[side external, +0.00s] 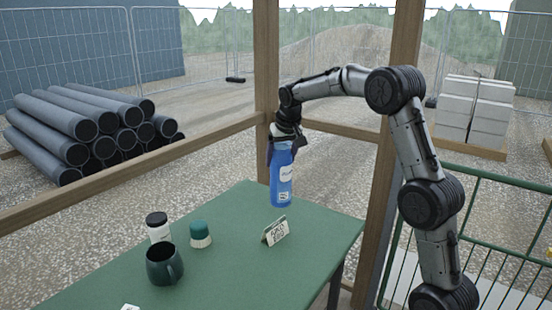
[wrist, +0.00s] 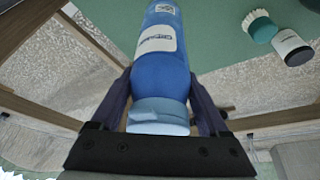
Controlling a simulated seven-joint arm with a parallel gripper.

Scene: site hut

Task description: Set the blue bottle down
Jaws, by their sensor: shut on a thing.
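The blue bottle (side external: 281,178) is upright in my gripper (side external: 284,140), which grips it near its top. Its base appears to hang a little above the green table (side external: 215,262), near the far edge; the exact gap is hard to tell. In the wrist view the bottle (wrist: 160,75) lies between the two dark fingers of my gripper (wrist: 158,100), with its light blue cap nearest the camera and a white label further down. The fingers close on both sides of it.
A folded card sign (side external: 275,231) stands on the table near the bottle. A green-topped brush (side external: 200,235), a white jar with a black lid (side external: 158,228) and a dark green mug (side external: 164,265) stand to the left. A wooden post (side external: 266,90) rises behind the table.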

